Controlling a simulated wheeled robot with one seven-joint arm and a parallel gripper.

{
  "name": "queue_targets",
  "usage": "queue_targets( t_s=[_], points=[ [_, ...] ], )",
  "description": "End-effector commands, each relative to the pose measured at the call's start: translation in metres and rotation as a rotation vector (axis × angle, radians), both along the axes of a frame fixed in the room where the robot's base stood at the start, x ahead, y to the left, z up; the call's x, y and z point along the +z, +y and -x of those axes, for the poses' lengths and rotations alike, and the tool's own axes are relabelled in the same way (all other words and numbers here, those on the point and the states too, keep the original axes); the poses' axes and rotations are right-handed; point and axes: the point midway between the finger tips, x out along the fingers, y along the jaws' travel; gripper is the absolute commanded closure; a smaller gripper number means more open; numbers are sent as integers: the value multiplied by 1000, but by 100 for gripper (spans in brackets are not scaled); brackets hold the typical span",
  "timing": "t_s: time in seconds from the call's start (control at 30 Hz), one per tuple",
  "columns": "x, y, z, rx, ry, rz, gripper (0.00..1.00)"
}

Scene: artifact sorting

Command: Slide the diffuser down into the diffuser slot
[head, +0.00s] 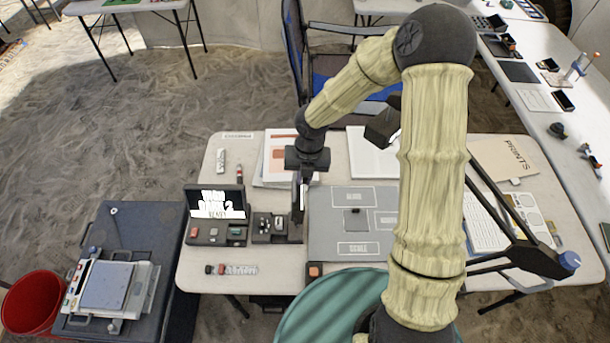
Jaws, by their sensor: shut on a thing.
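My gripper (299,203) points straight down over the table, at the right end of a small dark holder (262,238) with several small pieces in it. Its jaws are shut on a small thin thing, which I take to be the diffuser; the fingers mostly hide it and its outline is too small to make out. The fingertips are close to the holder's right part. I cannot tell whether the held piece touches the holder or sits in a slot, and the diffuser slot itself cannot be made out.
A dark case with a lit sign (221,204) stands close on the left. A grey mat (330,224) with white labelled boxes lies to the right. Papers (275,160) lie behind. Small pieces (232,270) lie in front. My arm covers the table's right part.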

Motion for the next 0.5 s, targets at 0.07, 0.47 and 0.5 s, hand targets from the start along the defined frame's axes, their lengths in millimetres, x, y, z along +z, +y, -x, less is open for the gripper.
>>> queue_targets(
  t_s=[0.07,0.47,0.5],
  points=[
    [-2,0,0,0,0,0,100],
    [-10,1,0,0,0,0,100],
    [-11,1,0,1,0,0,100]
  ],
)
